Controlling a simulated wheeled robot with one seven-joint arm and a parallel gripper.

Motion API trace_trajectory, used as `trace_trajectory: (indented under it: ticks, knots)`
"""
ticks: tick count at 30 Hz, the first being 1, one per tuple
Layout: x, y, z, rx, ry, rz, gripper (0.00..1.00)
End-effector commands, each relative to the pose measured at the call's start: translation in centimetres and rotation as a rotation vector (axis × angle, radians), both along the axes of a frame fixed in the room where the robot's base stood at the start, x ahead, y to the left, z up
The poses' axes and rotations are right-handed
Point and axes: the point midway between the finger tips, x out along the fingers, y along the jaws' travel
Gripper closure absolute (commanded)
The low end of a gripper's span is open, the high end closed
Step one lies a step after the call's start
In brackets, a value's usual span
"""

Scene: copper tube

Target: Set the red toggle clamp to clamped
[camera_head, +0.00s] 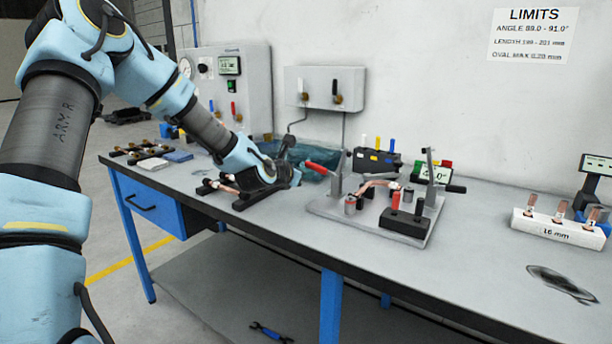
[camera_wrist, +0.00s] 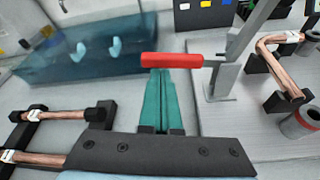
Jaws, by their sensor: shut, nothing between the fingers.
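The red toggle clamp has a red handle (camera_head: 322,169) pointing left from an upright metal arm (camera_head: 336,180) on the grey fixture plate (camera_head: 330,208). In the wrist view the red handle (camera_wrist: 171,60) lies roughly level across the picture, joined at its right end to the metal arm (camera_wrist: 228,72). My gripper (camera_head: 298,178) is at the left side of the plate, near the handle. In the wrist view its green fingers (camera_wrist: 170,78) are together and empty, with their tips right at the handle. I cannot tell whether they touch it.
A bent copper tube (camera_head: 375,185) sits in the fixture, right of the red clamp. A second clamp with a black handle (camera_head: 455,189) stands further right. A rack with copper tubes (camera_wrist: 55,130) lies under my gripper's left side. A blue translucent tray (camera_wrist: 85,52) is behind.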

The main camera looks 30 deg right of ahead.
Motion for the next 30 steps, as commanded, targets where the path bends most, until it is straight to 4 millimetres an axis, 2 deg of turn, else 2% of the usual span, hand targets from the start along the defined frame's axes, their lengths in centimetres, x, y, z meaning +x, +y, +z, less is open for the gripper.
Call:
trace_trajectory:
  ticks: [11,30]
  knots:
    - [-0.3,-0.2,1.4,0.09,-0.168,-0.002,1.0]
    - [-2.6,-1.5,5.2,0.383,-0.699,-0.001,1.0]
